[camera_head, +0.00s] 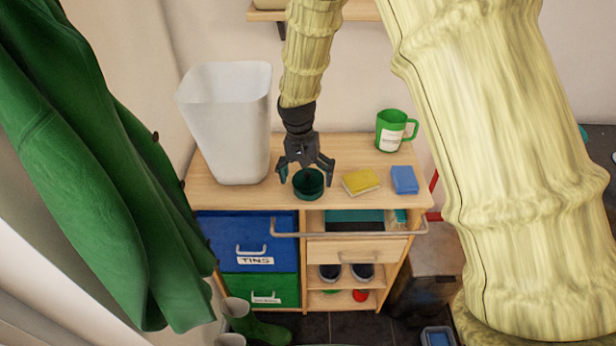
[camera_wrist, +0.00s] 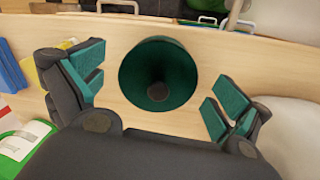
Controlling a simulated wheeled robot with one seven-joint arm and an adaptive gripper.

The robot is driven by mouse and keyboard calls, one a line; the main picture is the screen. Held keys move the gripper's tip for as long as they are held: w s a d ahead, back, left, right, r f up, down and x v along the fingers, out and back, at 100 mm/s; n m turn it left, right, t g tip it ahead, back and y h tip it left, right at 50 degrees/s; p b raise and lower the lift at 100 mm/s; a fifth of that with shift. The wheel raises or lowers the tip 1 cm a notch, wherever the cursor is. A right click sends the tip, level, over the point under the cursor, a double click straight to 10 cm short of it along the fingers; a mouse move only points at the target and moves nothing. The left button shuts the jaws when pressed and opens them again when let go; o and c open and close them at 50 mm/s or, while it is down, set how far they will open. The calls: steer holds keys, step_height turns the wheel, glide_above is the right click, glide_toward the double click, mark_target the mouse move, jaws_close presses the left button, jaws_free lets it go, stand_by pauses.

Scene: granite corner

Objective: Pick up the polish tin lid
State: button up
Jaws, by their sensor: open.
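A round dark green, open-topped piece, which looks like the polish tin lid (camera_head: 309,184), stands on the wooden cabinet top near its front edge. In the wrist view the lid (camera_wrist: 150,75) shows its hollow inside, with a dark spot at the middle. My gripper (camera_head: 307,172) points down just above and behind the lid. In the wrist view its teal-padded fingers (camera_wrist: 157,86) are spread apart, one on each side of the lid, with clear gaps. The gripper is open and holds nothing. I cannot tell the exact height of the fingertips above the top.
A yellow sponge (camera_head: 361,181) and a blue sponge (camera_head: 404,179) lie right of the lid. A green mug (camera_head: 391,131) stands behind them. A tall white bin (camera_head: 228,125) stands left. A metal rail (camera_head: 350,234) runs along the cabinet front. A green coat (camera_head: 90,160) hangs left.

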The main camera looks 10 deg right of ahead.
steer(key=c, duration=0.9)
